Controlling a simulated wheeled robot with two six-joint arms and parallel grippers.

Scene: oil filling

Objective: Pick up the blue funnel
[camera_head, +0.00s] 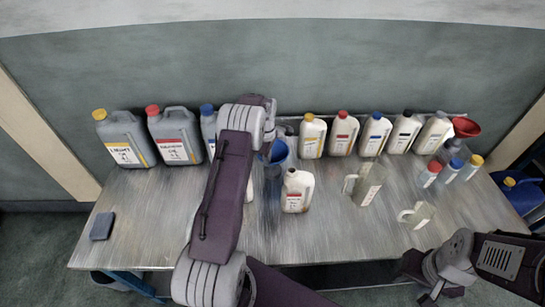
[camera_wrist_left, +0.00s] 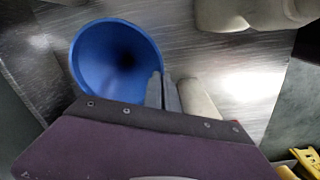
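The blue funnel (camera_head: 279,153) is near the back of the table in the head view, just right of my left forearm. The left wrist view looks into its wide mouth (camera_wrist_left: 112,58). My left gripper (camera_wrist_left: 164,76) has its two grey fingers close together at the funnel's right rim, one on the inner side and one on the outer side, so it looks shut on the rim. In the head view my arm hides most of this gripper. My right gripper (camera_head: 432,297) is low at the right, away from the funnel, and its opening is unclear.
A white jug (camera_head: 297,191) stands just right of the funnel. Grey jugs (camera_head: 174,137) stand at the back left, and several white bottles (camera_head: 342,134) line the back right. A red funnel (camera_head: 465,127) is at the far right. The front of the table is mostly clear.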

